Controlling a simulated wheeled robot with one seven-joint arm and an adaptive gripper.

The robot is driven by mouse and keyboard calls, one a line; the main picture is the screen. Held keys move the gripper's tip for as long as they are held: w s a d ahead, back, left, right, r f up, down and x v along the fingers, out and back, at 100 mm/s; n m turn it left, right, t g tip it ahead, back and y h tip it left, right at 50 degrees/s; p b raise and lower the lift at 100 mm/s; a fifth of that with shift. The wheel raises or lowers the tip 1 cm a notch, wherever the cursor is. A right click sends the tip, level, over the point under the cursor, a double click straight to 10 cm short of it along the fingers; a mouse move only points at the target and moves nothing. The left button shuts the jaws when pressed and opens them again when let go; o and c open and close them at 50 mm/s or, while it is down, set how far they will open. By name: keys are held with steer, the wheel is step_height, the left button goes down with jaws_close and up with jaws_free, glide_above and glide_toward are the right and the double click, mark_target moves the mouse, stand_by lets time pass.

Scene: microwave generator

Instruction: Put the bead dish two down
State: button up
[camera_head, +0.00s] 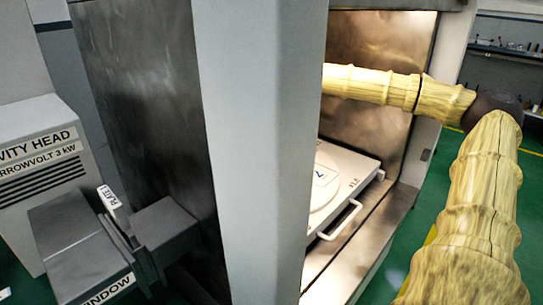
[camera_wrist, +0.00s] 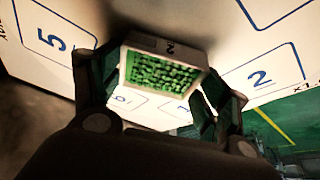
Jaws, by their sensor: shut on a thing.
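The bead dish (camera_wrist: 161,73) is a small white square dish full of green beads, with a 2 on its rim wall. My gripper (camera_wrist: 155,84) is shut on it, one finger at each side. The dish is over a white plate (camera_wrist: 105,30) with outlined numbered squares. Square 5 (camera_wrist: 48,38) shows left of the dish and square 2 (camera_wrist: 262,77) right of it. I cannot tell whether the dish touches the plate. In the head view my arm reaches into the metal chamber (camera_head: 380,45); the grey post hides my gripper and the dish.
A white drawer-like tray (camera_head: 345,172) with a front handle (camera_head: 342,220) sits on the chamber floor. The grey post (camera_head: 255,150) stands at its left. A dark box marked WINDOW (camera_head: 80,240) and a cavity head unit (camera_head: 40,165) are at the left. Green floor lies to the right.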

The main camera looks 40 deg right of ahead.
steer(key=o, duration=1.1)
steer(key=shift+f, duration=0.15)
steer(key=shift+c, duration=0.2)
steer(key=p+v, duration=0.1)
steer(key=v, duration=1.1)
steer(key=shift+r, duration=0.2)
steer(key=shift+w, duration=0.1)
